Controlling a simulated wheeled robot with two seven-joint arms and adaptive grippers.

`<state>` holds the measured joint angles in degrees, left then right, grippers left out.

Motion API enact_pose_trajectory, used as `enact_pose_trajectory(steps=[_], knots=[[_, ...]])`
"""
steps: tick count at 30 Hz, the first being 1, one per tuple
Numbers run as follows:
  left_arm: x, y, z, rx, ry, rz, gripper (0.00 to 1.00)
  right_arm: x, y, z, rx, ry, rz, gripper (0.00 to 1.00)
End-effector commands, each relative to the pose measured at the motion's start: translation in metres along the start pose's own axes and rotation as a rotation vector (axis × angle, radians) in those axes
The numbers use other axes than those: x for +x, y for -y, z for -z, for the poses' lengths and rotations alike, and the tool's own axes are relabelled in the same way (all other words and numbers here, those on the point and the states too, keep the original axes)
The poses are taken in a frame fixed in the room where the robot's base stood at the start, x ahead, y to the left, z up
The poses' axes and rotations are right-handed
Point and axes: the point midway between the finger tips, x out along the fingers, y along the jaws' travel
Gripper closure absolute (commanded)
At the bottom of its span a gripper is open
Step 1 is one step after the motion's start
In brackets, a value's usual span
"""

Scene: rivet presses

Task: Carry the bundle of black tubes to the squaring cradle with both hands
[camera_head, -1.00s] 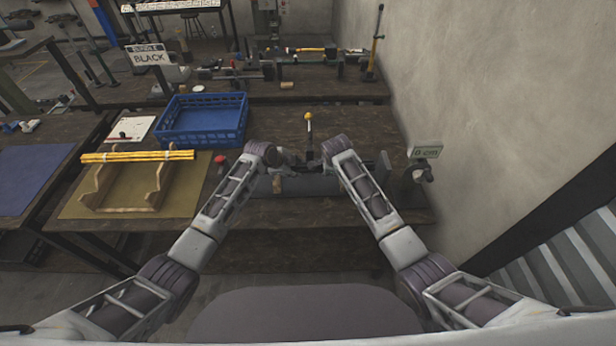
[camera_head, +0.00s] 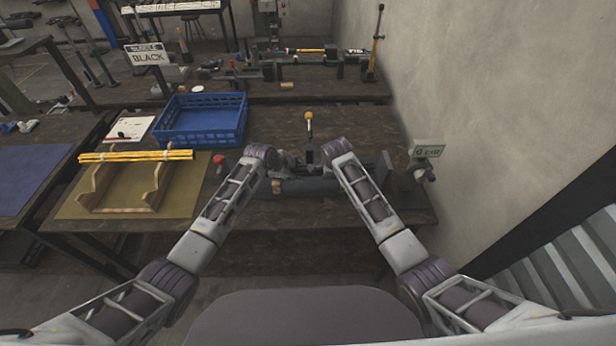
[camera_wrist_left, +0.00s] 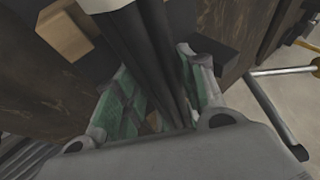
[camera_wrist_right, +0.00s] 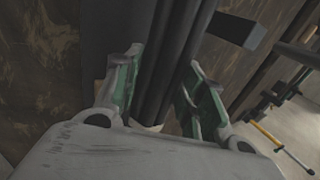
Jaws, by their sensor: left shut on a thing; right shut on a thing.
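The bundle of black tubes shows in the left wrist view (camera_wrist_left: 152,55) and the right wrist view (camera_wrist_right: 178,60), running between the fingers of each gripper. My left gripper (camera_wrist_left: 150,100) and my right gripper (camera_wrist_right: 160,95) are both shut on it, a short way apart. In the head view my left gripper (camera_head: 284,165) is partly hidden by its wrist, and the right gripper is mostly hidden by its arm. The bundle is hard to separate there from a dark grey fixture (camera_head: 310,187) on the bench. I cannot tell for sure which part is the squaring cradle.
A wooden stand (camera_head: 150,185) holding yellow tubes (camera_head: 135,156) is on an olive mat at left. A blue crate (camera_head: 203,120) and a BLACK sign (camera_head: 147,55) stand behind.

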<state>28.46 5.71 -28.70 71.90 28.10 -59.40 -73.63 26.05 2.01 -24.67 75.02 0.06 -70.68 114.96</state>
Motion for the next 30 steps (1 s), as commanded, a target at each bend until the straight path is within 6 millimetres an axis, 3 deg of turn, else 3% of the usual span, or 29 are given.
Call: enact_pose_trajectory(steps=[13,14,18,30], knots=[[0.0061,-0.0032,-0.0018,0.001,-0.002,0.002,1.0,0.006,-0.0019,-0.0002,0.001,0.001,0.005,1.0],[0.0064,-0.0045,-0.0024,0.0,0.0,-0.002,0.56,0.0064,-0.0031,0.0001,0.001,0.0,0.002,0.56],[0.006,-0.0041,-0.0022,0.0,0.0,-0.001,0.39,0.006,-0.003,0.0001,0.001,0.0,0.001,0.39],[0.005,-0.0036,-0.0024,0.0,0.0,0.0,0.39,0.0062,-0.0035,0.0001,0.0,0.0,0.0,0.39]])
